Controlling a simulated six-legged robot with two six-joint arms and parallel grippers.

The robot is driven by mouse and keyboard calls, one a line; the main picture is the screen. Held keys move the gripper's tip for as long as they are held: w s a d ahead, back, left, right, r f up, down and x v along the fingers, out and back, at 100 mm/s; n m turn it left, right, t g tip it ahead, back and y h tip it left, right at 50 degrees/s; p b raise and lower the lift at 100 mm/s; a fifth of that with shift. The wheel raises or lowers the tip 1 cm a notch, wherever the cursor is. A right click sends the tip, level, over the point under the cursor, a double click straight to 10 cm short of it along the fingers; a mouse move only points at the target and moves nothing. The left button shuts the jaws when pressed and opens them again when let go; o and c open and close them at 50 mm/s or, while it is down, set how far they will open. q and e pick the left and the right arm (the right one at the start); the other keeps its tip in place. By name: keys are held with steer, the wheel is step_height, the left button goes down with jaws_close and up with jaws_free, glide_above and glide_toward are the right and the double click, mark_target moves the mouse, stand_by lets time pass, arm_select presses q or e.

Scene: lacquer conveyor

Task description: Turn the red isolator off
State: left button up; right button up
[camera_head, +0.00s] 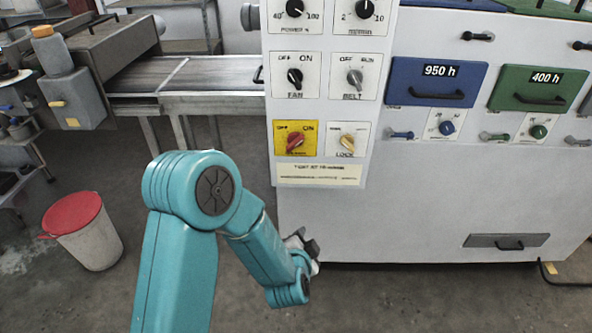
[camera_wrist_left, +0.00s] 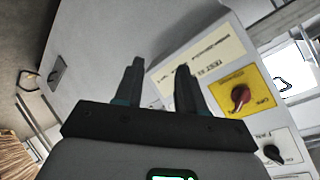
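The red isolator is a red knob (camera_head: 295,141) on a yellow plate marked OFF on the left and ON on the right. It sits at the lower left of the white control panel. Its handle appears tilted toward the ON side. My left gripper (camera_head: 304,241) is below the panel in the head view, partly hidden by its own wrist. In the left wrist view its two fingers (camera_wrist_left: 159,80) are apart with nothing between them. The red knob (camera_wrist_left: 240,96) shows there to the right of the fingers, clear of them. My right gripper is not in view.
A yellow LOCK knob (camera_head: 347,142) is right beside the isolator. The black FAN knob (camera_head: 295,77) and grey BELT knob (camera_head: 354,77) are above. A conveyor (camera_head: 200,75) runs behind at left. A red-lidded bin (camera_head: 83,230) stands on the floor at left.

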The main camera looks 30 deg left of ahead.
arm_select(q)
steer(key=w+a+r+t+y+b, duration=0.2)
steer(key=a+r+y, duration=0.1)
steer(key=r, duration=0.3)
steer(key=n+t+y+b, duration=0.2)
steer(key=n+b, duration=0.1)
steer(key=b, duration=0.2)
glide_toward(296, 145)
steer(key=x, duration=0.8)
steer(key=shift+w+a+p, duration=0.15)
steer(key=shift+w+p, duration=0.05)
steer(key=shift+p, duration=0.2)
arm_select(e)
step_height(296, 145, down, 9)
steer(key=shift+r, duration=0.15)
arm_select(q)
jaws_close()
